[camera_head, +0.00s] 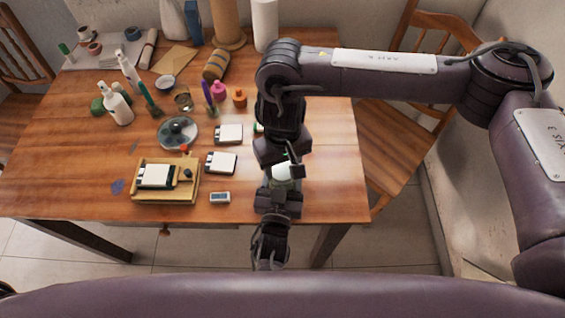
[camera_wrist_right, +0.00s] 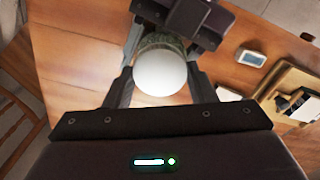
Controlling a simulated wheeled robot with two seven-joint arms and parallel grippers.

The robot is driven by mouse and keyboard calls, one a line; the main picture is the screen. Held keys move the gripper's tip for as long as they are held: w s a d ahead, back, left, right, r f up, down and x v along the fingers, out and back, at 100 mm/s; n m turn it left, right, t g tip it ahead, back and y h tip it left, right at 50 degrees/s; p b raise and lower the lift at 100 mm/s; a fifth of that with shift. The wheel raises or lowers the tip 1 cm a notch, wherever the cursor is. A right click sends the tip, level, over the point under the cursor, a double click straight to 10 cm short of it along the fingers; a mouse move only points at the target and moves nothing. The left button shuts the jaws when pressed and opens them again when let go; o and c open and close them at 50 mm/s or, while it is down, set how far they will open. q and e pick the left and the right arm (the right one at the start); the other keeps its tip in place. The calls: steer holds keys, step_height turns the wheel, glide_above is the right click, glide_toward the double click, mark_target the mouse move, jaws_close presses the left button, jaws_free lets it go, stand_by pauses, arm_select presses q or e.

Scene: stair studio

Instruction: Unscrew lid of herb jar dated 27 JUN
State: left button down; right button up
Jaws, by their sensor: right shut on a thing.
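The herb jar (camera_wrist_right: 163,41) has a round white lid (camera_wrist_right: 161,73) and a green, patterned body that shows only at the lid's far edge in the right wrist view. No date can be read on it. My right gripper (camera_wrist_right: 163,62) is shut on the lid, a finger on either side. In the head view the jar (camera_head: 282,172) is a pale shape between my two grippers near the table's front right. My left gripper (camera_head: 279,196) comes in from the front, close against the jar body. Its fingertips are hidden, so its grip is unclear.
On the wooden table (camera_head: 330,201), a small grey device (camera_head: 220,198), a wooden tray (camera_head: 193,191) and white-topped cards (camera_head: 221,162) lie left of the jar. Bottles, small pots and a round clear dish (camera_head: 178,132) stand farther back. A chair (camera_head: 385,150) is at the right.

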steer(key=shift+c, duration=0.5)
steer(key=n, duration=0.2)
steer(key=shift+n, duration=0.4)
steer(key=n, duration=1.2)
steer(key=shift+w, duration=0.1)
steer(key=n, duration=0.4)
steer(key=shift+n, duration=0.4)
steer(key=n, duration=0.4)
steer(key=shift+r, duration=0.1)
steer(key=n, duration=1.2)
steer(key=shift+n, duration=0.4)
steer(key=n, duration=1)
steer(key=shift+r+n, duration=0.1)
steer(key=shift+n, duration=0.3)
steer(key=n, duration=0.6)
